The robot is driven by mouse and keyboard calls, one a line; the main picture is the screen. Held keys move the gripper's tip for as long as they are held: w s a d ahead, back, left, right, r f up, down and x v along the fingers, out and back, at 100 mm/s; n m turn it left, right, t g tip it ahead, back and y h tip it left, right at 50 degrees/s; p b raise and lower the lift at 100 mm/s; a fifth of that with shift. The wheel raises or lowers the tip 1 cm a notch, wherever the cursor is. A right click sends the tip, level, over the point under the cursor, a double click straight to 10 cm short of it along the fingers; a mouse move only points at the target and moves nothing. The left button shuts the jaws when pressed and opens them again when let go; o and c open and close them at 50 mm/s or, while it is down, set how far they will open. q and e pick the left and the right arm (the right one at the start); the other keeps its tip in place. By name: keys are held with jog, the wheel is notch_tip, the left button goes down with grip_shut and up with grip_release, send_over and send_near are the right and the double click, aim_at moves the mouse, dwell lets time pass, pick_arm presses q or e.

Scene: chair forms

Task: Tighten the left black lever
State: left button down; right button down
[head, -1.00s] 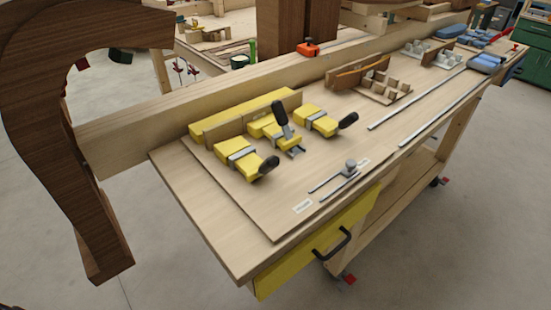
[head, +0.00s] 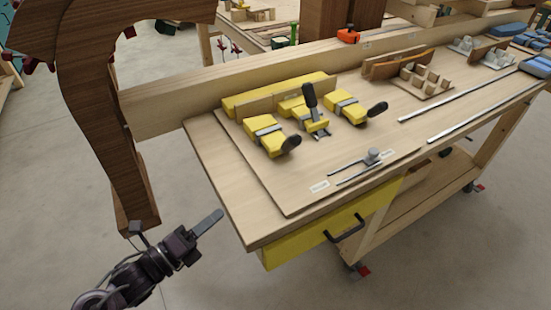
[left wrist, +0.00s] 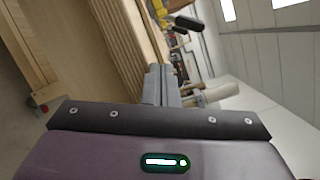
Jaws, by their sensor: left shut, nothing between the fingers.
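The left black lever (head: 291,144) is at the near end of the left yellow clamp block (head: 268,139) on the workbench. An upright black lever (head: 310,95) stands in the middle, and another black lever (head: 378,109) is on the right block. My left gripper (head: 210,221) is off the bench's left front side, apart from the levers, its grey fingers shut and empty. In the left wrist view the shut fingers (left wrist: 163,86) point toward the bench side. A black lever (left wrist: 188,23) shows beyond them; I cannot tell which one. My right gripper is not in view.
The wooden bench top (head: 225,205) has its left corner near my left gripper. A yellow drawer front with a black handle (head: 345,229) is below. A dark curved wooden piece (head: 105,130) stands left of the bench. Metal rails (head: 465,105) lie to the right.

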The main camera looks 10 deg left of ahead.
pick_arm(q)
notch_tip(320, 180, up, 4)
jog(key=s+d+m+h, duration=0.2)
jog(key=m, duration=0.1)
jog(key=p, duration=0.6)
send_near(289, 146)
jog(key=w+d, duration=0.1)
jog(key=d, duration=0.1)
jog(key=w+d, duration=0.3)
jog(key=d, duration=0.1)
jog(key=shift+w+d, duration=0.2)
jog(key=shift+d, duration=0.15)
jog(key=shift+w+d, duration=0.4)
jog(key=shift+w+r, duration=0.1)
